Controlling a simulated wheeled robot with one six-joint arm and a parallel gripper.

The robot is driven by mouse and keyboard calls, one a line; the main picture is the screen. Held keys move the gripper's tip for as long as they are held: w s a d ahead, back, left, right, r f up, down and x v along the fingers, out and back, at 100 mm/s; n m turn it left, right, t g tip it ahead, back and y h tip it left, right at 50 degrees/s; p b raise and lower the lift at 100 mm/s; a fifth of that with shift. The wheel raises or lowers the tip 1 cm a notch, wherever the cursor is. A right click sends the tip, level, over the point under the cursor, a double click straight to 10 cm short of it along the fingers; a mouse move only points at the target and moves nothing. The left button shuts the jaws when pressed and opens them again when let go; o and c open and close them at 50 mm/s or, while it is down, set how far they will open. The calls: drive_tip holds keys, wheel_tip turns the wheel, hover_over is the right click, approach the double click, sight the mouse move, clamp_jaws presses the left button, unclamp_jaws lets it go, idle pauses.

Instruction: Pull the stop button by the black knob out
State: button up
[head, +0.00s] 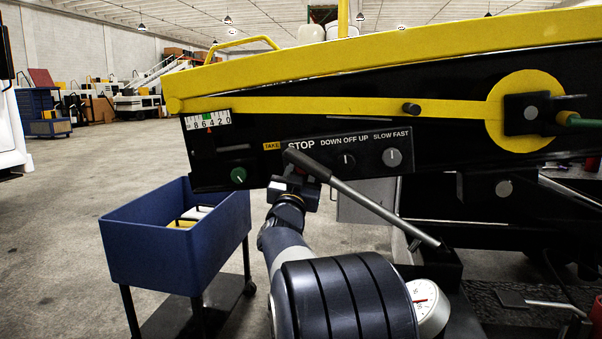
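The black control panel (370,178) is on the side of the yellow and black belt loader. The STOP label (299,145) is at its upper left. The stop button does not show; my gripper and a lever's dark grip cover the area below that label. A black knob (346,162) sits under the DOWN OFF UP label, just right of that area. My gripper (295,184) is in front of the panel's left part, below the STOP label. Its fingertips are hard to make out, and I cannot tell whether it touches anything.
A grey lever (375,206) slants across the panel close to my gripper. A grey knob (392,158) is under SLOW FAST, and a green knob (238,175) is at left. A blue cart (150,248) stands at left. A white dial gauge (428,307) is at lower right.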

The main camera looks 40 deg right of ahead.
clamp_jaws()
drive_tip(key=shift+s+a+f, duration=0.1)
drive_tip(key=shift+s+a, duration=0.4)
drive_tip(key=shift+a, duration=0.1)
drive_tip(key=o, duration=1.1)
unclamp_jaws()
drive_tip(key=shift+s+a, duration=0.1)
drive_tip(key=shift+a, duration=0.05)
drive_tip(key=v, duration=1)
drive_tip(key=shift+s+a, duration=0.3)
